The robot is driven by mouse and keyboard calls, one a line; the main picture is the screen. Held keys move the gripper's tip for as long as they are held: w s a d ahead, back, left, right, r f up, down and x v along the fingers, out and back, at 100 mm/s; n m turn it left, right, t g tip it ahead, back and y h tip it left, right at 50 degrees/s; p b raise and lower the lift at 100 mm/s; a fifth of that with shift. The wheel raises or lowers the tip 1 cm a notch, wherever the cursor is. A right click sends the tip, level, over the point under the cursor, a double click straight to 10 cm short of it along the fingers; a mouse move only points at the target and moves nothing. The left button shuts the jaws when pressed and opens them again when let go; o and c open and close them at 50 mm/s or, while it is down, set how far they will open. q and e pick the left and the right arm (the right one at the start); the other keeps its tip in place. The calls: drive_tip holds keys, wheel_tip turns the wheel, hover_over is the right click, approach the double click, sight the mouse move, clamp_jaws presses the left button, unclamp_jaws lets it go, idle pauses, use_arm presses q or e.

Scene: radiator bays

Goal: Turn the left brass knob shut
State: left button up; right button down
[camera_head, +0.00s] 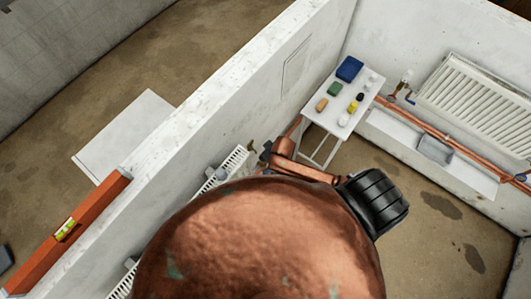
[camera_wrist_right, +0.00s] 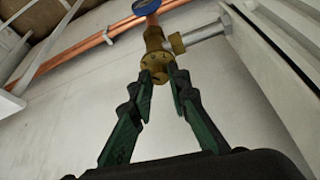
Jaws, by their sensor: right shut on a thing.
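The brass knob (camera_wrist_right: 154,76) is on a brass valve at a radiator, upper middle in the right wrist view. The green fingers of my right gripper (camera_wrist_right: 161,82) are on either side of the knob and shut on it. In the head view my right gripper (camera_head: 265,153) is small and partly hidden, beside the left radiator (camera_head: 232,160) at the long white wall. A small brass part (camera_head: 251,145) shows next to it. My left gripper is not in view.
A white table (camera_head: 325,118) with several small objects stands at the back. Another radiator (camera_head: 475,95) with copper pipes hangs on the right wall. A copper pipe (camera_wrist_right: 100,38) and a blue round part (camera_wrist_right: 146,6) are near the valve. Floor at the right is open.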

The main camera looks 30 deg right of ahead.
drive_tip(key=m, duration=0.1)
drive_tip(key=m+h, duration=0.1)
drive_tip(key=m, duration=0.2)
drive_tip(key=shift+s+a+h, duration=0.1)
drive_tip(key=shift+a+h, duration=0.15)
drive_tip(key=shift+h, duration=0.15)
drive_tip(key=shift+m+h, duration=0.5)
drive_tip(key=shift+m, duration=1.1)
drive_tip(key=c, duration=1.8)
unclamp_jaws()
